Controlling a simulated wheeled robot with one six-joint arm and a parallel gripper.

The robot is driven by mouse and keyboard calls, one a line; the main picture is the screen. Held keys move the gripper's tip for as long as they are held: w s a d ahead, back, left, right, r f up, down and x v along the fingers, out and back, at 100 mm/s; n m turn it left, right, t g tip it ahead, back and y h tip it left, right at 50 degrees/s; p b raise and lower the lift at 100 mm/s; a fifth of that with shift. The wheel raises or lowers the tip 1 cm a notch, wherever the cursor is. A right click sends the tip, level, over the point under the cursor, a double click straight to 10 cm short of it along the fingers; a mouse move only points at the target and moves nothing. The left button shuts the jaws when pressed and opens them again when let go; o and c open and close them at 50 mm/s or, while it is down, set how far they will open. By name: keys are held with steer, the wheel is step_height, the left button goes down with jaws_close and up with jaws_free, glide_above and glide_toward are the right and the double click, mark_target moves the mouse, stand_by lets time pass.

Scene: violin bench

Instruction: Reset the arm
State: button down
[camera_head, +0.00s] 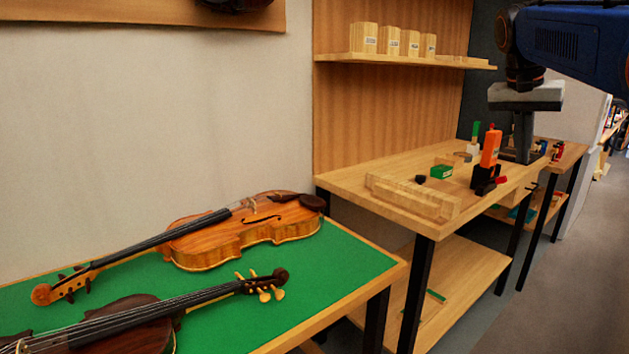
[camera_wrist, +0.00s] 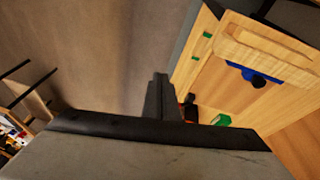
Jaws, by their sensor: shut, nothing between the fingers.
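My gripper (camera_head: 523,155) hangs from the blue arm at the upper right of the head view. Its fingers point down beside the wooden workbench (camera_head: 400,188), and it looks empty. In the wrist view the closed dark fingers (camera_wrist: 160,82) stand at the middle, with floor to their left and the bench to their right. I cannot tell exactly how high the fingertips are above the bench.
An orange-and-black tool (camera_head: 489,155), a green box (camera_head: 442,172) and a wooden tray (camera_head: 412,198) are on the bench. Two violins, one orange-brown (camera_head: 245,235) and one dark (camera_head: 105,328), lie on a green table (camera_head: 345,262). Wooden blocks (camera_head: 390,41) stand on a shelf.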

steer(key=s+a+f+n+t+y, duration=0.1)
steer(key=s+a+f+n, duration=0.3)
steer(key=s+a+f, duration=0.4)
steer(key=s+a+f+n+t+y, duration=0.2)
steer(key=s+a+f, duration=0.6)
steer(key=s+f, duration=1)
step_height(320, 180, down, 6)
steer(key=n, duration=0.2)
steer(key=shift+a+r+n, duration=0.2)
steer(key=shift+r+n, duration=0.05)
steer(key=shift+n, duration=0.15)
